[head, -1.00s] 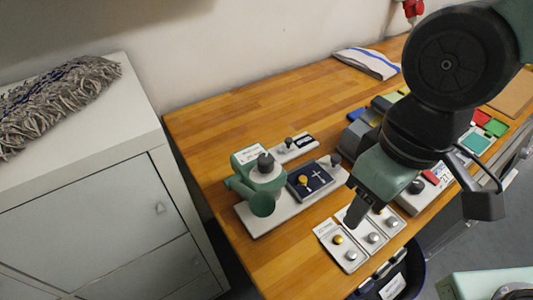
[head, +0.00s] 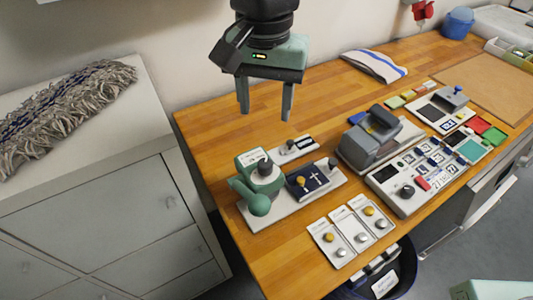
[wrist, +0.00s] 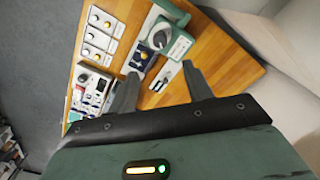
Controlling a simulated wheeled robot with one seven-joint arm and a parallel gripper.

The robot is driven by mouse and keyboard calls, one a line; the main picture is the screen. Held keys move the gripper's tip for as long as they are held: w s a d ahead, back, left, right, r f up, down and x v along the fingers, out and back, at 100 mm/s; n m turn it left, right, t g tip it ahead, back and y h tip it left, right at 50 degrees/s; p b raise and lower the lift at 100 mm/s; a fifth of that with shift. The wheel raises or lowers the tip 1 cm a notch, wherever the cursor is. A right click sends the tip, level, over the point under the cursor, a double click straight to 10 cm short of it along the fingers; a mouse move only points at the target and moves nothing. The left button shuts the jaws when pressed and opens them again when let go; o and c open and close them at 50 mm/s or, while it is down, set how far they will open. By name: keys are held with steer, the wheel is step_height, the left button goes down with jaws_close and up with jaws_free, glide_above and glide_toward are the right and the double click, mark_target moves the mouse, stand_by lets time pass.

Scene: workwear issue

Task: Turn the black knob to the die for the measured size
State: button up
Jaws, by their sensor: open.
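A green press (head: 258,190) stands on a pale base at the table's left end, with a dark round knob (head: 265,166) on top. It also shows in the wrist view (wrist: 180,45), beyond my fingers. A black knob (head: 407,191) sits on the front left of a white panel (head: 402,207) at the right. I cannot read any dial marks or sizes. A dark blue plate (head: 318,176) with a gold knob lies beside the press. My gripper (head: 265,114) is open and empty, fingers pointing down, raised above the table behind the press and touching nothing.
Three white cards (head: 327,234) with gold and silver buttons lie at the front edge. A small white gauge-like block (head: 288,153) sits behind the press. A grey machine (head: 370,140) stands between press and panel. The table's back left is clear.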

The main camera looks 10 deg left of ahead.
mark_target(265, 162)
step_height(265, 162, down, 14)
steer(key=p, duration=0.3)
steer(key=c, duration=1)
